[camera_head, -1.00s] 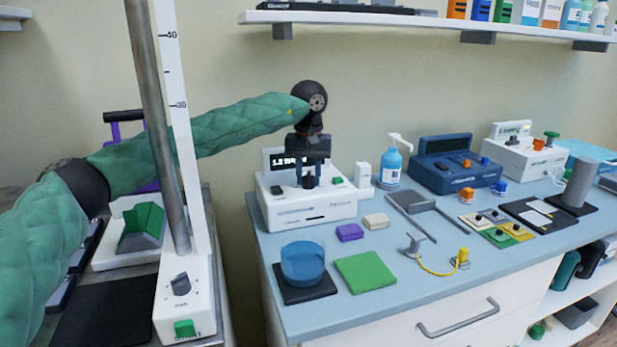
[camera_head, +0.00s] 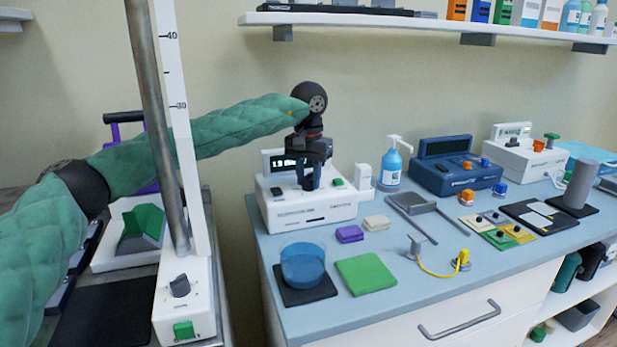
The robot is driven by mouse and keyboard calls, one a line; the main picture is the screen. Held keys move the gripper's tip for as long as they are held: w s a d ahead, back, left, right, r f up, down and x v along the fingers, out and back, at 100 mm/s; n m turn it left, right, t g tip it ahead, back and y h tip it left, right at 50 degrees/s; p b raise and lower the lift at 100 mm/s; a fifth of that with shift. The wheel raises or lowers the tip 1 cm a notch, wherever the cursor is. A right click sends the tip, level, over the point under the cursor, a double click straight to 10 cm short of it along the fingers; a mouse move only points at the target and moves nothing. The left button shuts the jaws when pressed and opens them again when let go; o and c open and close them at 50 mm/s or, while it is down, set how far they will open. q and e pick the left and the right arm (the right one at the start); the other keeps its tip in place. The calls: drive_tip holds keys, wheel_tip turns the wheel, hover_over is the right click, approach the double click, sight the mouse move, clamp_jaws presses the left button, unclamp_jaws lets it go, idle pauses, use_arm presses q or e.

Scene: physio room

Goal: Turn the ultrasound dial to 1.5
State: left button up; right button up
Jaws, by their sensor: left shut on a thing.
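The white ultrasound unit (camera_head: 322,208) stands at the left of the blue-grey counter. Its dark display (camera_head: 281,162) shows a small reading that looks like 1.9, though the last digit is hard to read and my gripper covers the right part. The black dial (camera_head: 309,184) is on the unit's top, mostly hidden by the fingers. My left gripper (camera_head: 311,176) comes down from above and is shut on the dial. My right gripper is not in view.
A metal column with a height scale (camera_head: 180,100) stands left, in front of my arm. A blue bowl (camera_head: 302,266), a green pad (camera_head: 365,273) and a purple block (camera_head: 349,233) lie before the unit. A pump bottle (camera_head: 391,168) and blue device (camera_head: 455,172) stand right.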

sight(309, 174)
use_arm(q)
drive_tip(key=shift+w+r, duration=0.1)
drive_tip(key=shift+r, duration=0.05)
drive_tip(key=o, duration=1)
drive_tip(key=shift+c, duration=0.2)
wheel_tip(309, 174, up, 8)
drive_tip(key=shift+f, duration=0.2)
